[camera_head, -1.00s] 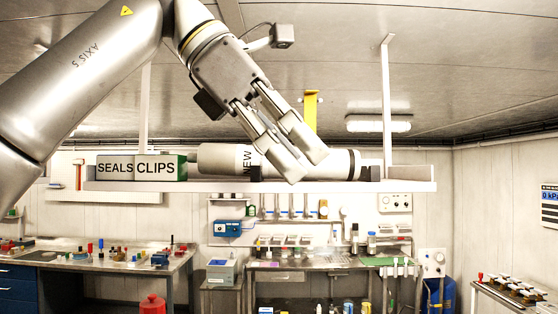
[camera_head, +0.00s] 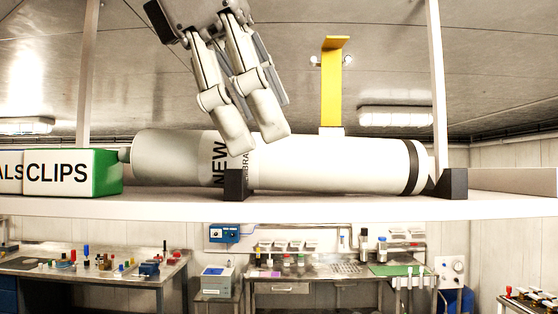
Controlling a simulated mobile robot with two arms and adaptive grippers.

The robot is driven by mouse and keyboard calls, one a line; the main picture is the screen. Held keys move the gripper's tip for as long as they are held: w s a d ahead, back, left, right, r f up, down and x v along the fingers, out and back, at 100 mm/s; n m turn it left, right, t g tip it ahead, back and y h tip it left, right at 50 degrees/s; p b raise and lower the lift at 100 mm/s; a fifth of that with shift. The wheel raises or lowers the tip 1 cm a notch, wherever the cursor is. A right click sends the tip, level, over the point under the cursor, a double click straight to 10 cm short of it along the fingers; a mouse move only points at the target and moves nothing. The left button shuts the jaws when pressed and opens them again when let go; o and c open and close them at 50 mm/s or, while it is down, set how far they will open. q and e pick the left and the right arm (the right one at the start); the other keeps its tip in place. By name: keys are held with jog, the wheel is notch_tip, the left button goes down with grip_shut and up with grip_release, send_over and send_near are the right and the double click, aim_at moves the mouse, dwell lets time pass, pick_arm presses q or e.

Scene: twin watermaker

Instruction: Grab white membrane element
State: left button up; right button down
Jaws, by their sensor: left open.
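The white membrane element (camera_head: 330,165) is a long cylinder lying on its side on a hanging white shelf. It has a grey left part marked NEW, a dark band near its right end, and sits in dark cradle blocks (camera_head: 236,184). My left gripper (camera_head: 262,145) comes down from above with its fingers open. Its fingertips overlap the upper edge of the element, left of its middle, just right of the NEW marking. I cannot tell whether they touch it. My right gripper is not in view.
A CLIPS box (camera_head: 72,172) and a partly seen SEALS box stand left of the element. A yellow upright bracket (camera_head: 332,85) rises behind it. The white shelf (camera_head: 300,207) hangs on posts (camera_head: 437,80). Benches with small items (camera_head: 90,265) stand below.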

aim_at(281, 148)
pick_arm(q)
jog(key=shift+w+d+f, duration=0.65)
jog(key=shift+w+f, duration=0.2)
jog(key=shift+w, duration=0.1)
jog(key=x, duration=0.2)
jog(key=shift+w+f, duration=0.2)
jog(key=shift+w, duration=0.05)
jog(key=shift+s, duration=0.2)
jog(key=shift+c, duration=0.3)
jog(key=c, duration=1.4)
jog(key=shift+r, duration=0.1)
jog(key=shift+c, duration=0.3)
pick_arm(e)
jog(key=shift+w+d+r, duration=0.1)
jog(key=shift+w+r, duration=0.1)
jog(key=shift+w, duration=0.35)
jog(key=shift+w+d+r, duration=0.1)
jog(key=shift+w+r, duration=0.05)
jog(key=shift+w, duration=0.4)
